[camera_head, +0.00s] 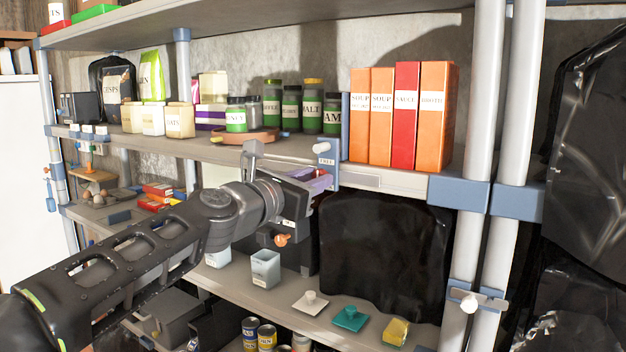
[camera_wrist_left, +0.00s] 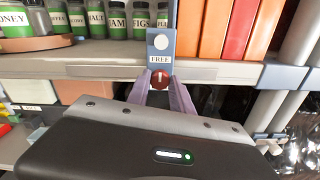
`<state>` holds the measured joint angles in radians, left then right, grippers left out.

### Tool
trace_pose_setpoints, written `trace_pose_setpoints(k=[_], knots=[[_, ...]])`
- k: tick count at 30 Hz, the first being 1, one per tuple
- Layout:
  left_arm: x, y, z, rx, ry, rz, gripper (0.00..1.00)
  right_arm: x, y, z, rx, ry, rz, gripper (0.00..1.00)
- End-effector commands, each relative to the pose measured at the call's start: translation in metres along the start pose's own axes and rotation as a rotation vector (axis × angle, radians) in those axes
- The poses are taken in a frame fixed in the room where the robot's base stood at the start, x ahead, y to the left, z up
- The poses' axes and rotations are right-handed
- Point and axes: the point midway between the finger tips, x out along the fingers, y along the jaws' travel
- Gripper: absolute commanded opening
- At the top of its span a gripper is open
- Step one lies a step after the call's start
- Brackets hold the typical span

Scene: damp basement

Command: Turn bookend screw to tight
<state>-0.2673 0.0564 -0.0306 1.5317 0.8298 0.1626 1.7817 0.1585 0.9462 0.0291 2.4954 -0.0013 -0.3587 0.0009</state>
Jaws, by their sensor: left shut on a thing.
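The blue bookend (camera_head: 345,127) stands upright on the shelf against the left side of the binders. Its blue front plate (camera_wrist_left: 160,62) hangs at the shelf edge and reads FREE, with a white round spot above the word. Below the word is a dark red screw knob (camera_wrist_left: 161,79) with a pale mark. My left gripper (camera_wrist_left: 161,84) has its purple fingers on either side of the knob, shut on it. In the head view my left gripper (camera_head: 318,181) is just under the plate, and the red knob is hidden there. My right gripper is not in view.
Orange and red binders (camera_head: 405,115) stand right of the bookend. Lidded jars (camera_head: 312,105) stand to its left, near a brown tray (camera_head: 245,137). A pale shelf post (camera_head: 476,180) rises at the right.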

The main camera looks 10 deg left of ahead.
Motion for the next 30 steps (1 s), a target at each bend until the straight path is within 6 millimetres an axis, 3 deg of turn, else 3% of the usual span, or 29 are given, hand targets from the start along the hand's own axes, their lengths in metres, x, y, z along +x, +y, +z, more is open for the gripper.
trace_pose_setpoints(k=[6,20,30], knots=[[-0.0001,0.0000,0.0000,0.000,0.000,0.000,0.00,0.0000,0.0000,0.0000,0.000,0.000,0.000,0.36],[-0.0001,-0.0001,-0.0002,0.026,0.000,0.000,0.00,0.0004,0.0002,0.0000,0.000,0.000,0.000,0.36],[0.0000,0.0000,-0.0007,0.189,0.000,0.000,0.00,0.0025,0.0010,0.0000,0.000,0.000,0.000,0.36]])
